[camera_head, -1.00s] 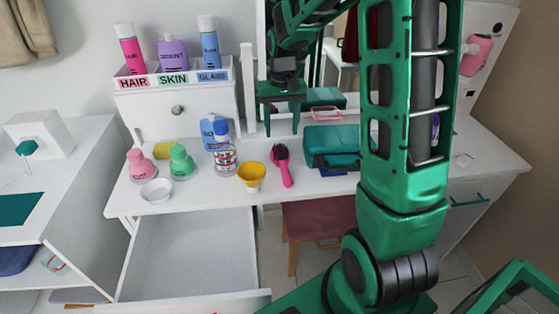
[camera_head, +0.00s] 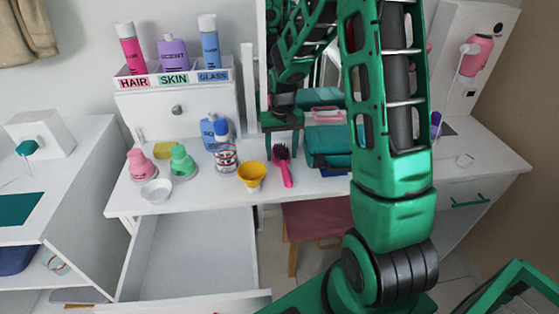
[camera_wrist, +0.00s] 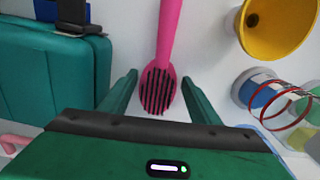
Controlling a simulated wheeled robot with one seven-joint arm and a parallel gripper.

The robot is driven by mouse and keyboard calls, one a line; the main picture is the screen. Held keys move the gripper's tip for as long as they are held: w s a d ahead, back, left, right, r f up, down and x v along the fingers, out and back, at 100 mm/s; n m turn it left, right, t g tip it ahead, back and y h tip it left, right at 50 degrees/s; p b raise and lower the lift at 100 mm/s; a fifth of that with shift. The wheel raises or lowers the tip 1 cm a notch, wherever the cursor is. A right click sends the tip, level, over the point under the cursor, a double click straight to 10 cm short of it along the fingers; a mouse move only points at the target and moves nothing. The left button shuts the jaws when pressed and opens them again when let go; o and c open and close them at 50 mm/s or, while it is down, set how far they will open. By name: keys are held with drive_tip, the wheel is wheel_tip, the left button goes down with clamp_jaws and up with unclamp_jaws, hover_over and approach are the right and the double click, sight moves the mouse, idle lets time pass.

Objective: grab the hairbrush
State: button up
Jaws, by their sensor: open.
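The pink hairbrush (camera_head: 283,164) lies on the white tabletop, its dark-bristled head toward the wall and its handle toward the front edge. My gripper (camera_head: 282,150) is over the brush head, pointing down, with its fingers open. In the wrist view the hairbrush (camera_wrist: 160,75) lies between the two green fingers of my gripper (camera_wrist: 160,85), bristles facing up. There is clear space on both sides of the head, and the fingers do not appear to touch it.
A teal case (camera_head: 326,145) sits close on the right. An open drawer (camera_head: 190,258) juts out below the tabletop.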

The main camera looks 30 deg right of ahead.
drive_tip(key=shift+c, duration=0.3)
drive_tip(key=c, duration=1.1)
drive_tip(key=shift+r, duration=0.1)
